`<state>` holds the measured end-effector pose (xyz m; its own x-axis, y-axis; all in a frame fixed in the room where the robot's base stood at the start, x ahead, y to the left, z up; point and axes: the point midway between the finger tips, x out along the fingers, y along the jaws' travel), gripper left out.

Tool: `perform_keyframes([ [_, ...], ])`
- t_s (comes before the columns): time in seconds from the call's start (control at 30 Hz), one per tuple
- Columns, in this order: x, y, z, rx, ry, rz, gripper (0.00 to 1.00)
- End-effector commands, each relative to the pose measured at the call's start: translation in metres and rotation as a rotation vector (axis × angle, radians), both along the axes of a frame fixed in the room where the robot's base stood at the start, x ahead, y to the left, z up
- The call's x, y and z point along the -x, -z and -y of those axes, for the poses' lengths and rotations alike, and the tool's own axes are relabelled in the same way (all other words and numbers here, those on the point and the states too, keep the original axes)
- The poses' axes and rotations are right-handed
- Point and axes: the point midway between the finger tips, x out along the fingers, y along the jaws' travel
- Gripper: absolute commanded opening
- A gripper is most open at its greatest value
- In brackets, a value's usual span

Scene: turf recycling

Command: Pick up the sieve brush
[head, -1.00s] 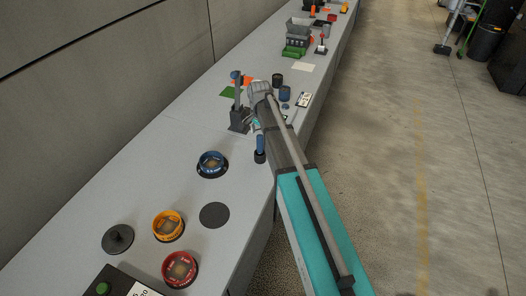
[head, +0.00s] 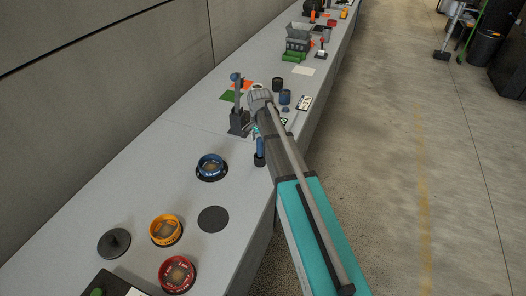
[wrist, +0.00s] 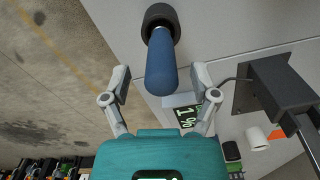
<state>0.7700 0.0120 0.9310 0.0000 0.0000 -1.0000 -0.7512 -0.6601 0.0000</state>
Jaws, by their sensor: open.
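The sieve brush, with a blue handle and a dark round base, stands on the grey bench next to my arm in the head view (head: 260,149). It shows large in the wrist view (wrist: 161,62), with its blue handle pointing toward my gripper. My gripper (wrist: 160,84) is open, one finger on each side of the handle's end. I see gaps between the handle and both fingers. In the head view my arm's wrist partly hides the fingers and the area around the brush.
A dark stand (head: 239,121) rises close left of the brush. A blue sieve (head: 211,167), an orange sieve (head: 166,230) and a red sieve (head: 177,274) sit nearer on the bench. Dark cups (head: 278,84) and a small scale (head: 304,103) lie beyond.

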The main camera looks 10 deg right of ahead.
Motion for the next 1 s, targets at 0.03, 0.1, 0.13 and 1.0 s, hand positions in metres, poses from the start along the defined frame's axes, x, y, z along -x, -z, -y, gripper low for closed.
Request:
perform_keyframes([
  [0.03, -0.0001, 0.0000, 0.0001, 0.000, 0.000, 0.000, 0.72],
  [0.1, 0.0000, 0.0000, 0.0001, 0.000, 0.000, 0.000, 0.59],
  [0.13, -0.0001, 0.0000, 0.0002, 0.000, 0.000, 0.000, 0.53],
  [1.0, 0.0000, -0.0079, 0.0006, 0.000, 0.001, 0.000, 0.00],
])
